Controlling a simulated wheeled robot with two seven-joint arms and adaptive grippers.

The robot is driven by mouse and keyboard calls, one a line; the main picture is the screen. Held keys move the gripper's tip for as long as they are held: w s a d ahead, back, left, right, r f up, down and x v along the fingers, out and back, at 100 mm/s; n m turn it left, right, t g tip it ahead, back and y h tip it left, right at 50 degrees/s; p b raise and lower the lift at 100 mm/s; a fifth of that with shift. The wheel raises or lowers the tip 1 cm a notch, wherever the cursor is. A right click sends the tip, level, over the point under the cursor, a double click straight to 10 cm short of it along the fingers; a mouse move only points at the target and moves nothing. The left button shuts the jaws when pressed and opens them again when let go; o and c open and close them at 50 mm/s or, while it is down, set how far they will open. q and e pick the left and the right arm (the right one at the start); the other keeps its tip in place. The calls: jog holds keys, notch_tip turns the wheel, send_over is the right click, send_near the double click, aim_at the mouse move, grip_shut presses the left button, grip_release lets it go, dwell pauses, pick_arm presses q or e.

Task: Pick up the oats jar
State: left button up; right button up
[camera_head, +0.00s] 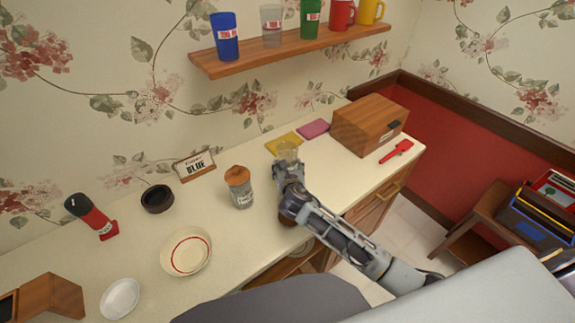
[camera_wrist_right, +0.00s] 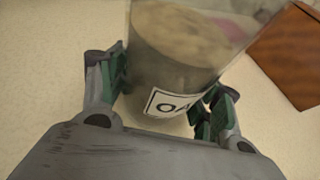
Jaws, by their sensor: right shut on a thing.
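The oats jar (camera_wrist_right: 180,62) is a clear jar with pale beige contents and a white label reading "OA", the rest of it cut off by my finger. In the head view the jar (camera_head: 288,150) is mostly hidden behind my right gripper (camera_head: 284,168), with only its clear upper part showing. My right gripper also shows in the wrist view (camera_wrist_right: 165,100), its green-padded fingers on both sides of the jar, shut on it. I cannot tell whether the jar's base touches the counter. My left gripper is out of view.
A lidded jar (camera_head: 240,190) stands left of my right arm. A yellow cloth (camera_head: 279,144), a pink cloth (camera_head: 313,128), a wooden box (camera_head: 365,122) and a red tool (camera_head: 397,152) lie behind and right. A mug shelf (camera_head: 290,52) hangs above. A bowl (camera_head: 186,252) is left.

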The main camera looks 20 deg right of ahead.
aim_at(286, 143)
jog(key=shift+r, duration=0.15)
jog(key=shift+r+p, duration=0.3)
jog(key=shift+r, duration=4.65)
